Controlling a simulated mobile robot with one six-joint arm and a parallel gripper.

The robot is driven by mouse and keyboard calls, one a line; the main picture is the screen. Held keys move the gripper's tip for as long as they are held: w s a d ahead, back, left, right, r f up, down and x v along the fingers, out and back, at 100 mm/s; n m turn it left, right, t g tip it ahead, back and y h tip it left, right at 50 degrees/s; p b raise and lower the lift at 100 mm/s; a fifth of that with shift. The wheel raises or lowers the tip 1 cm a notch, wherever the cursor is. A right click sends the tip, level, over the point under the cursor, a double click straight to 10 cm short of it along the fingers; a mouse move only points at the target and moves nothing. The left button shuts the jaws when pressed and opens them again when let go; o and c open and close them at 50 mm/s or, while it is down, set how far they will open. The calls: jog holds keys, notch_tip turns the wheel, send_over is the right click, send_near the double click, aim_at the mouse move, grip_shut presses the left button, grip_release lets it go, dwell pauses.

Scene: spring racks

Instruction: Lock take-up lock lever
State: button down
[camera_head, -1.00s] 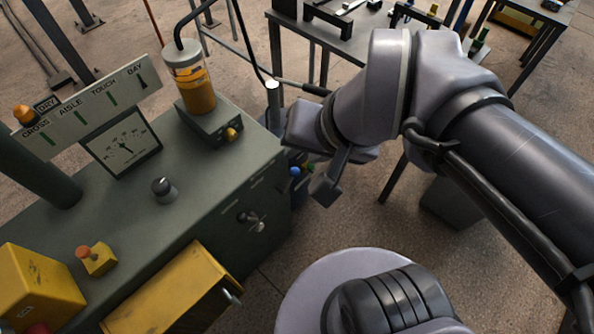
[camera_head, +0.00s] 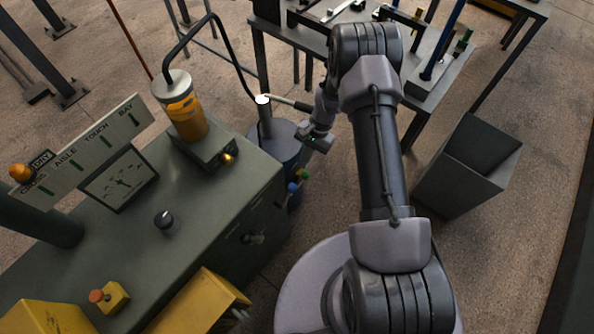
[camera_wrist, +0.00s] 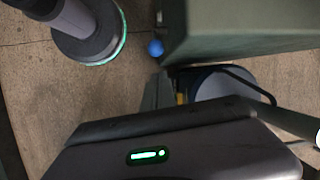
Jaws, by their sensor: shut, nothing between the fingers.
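A blue knob (camera_head: 292,187) and a green knob (camera_head: 303,174) are just below my gripper. In the wrist view the blue knob (camera_wrist: 155,48) shows beside the cabinet edge; my gripper's dark housing covers the lower part and the fingertips are unclear.
An open yellow drawer (camera_head: 205,297) juts from the cabinet front. A grey open bin (camera_head: 468,160) stands to the right of my arm. A dark work table (camera_head: 300,35) stands at the back. An oil reservoir (camera_head: 185,105) and a dial (camera_head: 120,182) are on the cabinet top.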

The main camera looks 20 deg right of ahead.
jog(key=shift+s, duration=0.1)
jog(key=b+x, duration=0.2)
jog(key=x, duration=0.8)
jog(key=shift+a, duration=0.1)
jog(key=shift+s+a+r, duration=0.3)
jog(key=shift+a+r, duration=0.05)
jog(key=shift+r, duration=0.2)
jog(key=s+a+p+v, duration=0.1)
jog(key=p+v, duration=0.4)
jog(key=v, duration=0.5)
jog(key=shift+w+r, duration=0.15)
jog(key=shift+r, duration=0.05)
